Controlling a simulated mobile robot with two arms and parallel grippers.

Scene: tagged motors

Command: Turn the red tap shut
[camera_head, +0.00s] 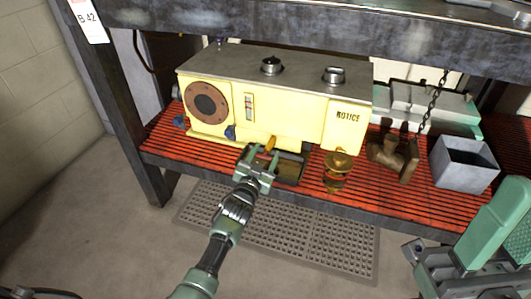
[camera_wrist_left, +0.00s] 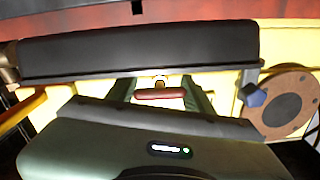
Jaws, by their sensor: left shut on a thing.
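The red tap's bar handle (camera_wrist_left: 160,94) shows in the left wrist view, on a short pale stem in front of the yellow machine (camera_head: 290,98). My left gripper (camera_head: 262,158) is at the lower front of the machine. Its fingers lie on both sides of the red handle and are shut on it. In the head view the gripper hides the handle. An orange lever (camera_head: 270,143) is just right of the gripper, and it also shows at the left in the left wrist view (camera_wrist_left: 24,108).
A dark tray (camera_head: 291,171) is close beside the gripper. Blue knobs (camera_head: 230,132) and a round brown flange (camera_head: 206,103) are to its left. A brass fitting (camera_head: 338,169), brown pipe part (camera_head: 386,155) and grey bin (camera_head: 464,178) stand right on the red slatted shelf (camera_head: 165,142).

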